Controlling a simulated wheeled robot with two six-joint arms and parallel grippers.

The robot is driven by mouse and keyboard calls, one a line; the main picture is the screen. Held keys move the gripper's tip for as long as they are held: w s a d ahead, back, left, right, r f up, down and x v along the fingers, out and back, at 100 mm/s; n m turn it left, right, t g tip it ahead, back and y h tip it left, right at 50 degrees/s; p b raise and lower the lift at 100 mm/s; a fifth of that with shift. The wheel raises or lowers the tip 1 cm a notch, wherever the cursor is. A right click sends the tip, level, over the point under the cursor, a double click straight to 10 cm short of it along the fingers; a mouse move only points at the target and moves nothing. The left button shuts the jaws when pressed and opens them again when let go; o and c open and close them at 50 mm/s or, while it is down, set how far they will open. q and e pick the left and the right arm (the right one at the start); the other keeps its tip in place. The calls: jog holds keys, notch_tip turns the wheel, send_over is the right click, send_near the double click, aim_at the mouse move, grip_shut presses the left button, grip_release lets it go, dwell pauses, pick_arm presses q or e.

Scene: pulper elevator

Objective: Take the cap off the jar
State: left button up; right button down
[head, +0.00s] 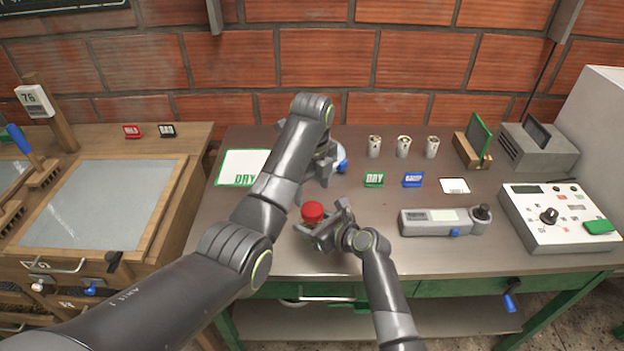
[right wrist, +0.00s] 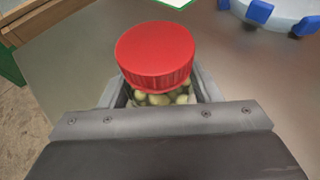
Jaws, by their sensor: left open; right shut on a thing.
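The jar has a red ribbed cap (head: 312,211) seated on top; the cap also shows in the right wrist view (right wrist: 154,54). Below it the clear jar body (right wrist: 160,98) holds pale greenish beans. My right gripper (head: 322,232) is shut on the jar body, with the cap standing clear above the fingers. The jar looks upright at the table's front part. My left gripper (head: 322,172) is open, behind and above the jar, apart from the cap. My left forearm partly hides the area beside it.
A round pale device with blue parts (right wrist: 270,12) is behind the jar, near my left gripper. A white control box (head: 560,218) is at far right.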

aim_at(312, 209)
pick_arm(q)
notch_tip(312, 209, down, 6)
jog(key=shift+r, duration=0.1)
jog(key=shift+c, duration=0.3)
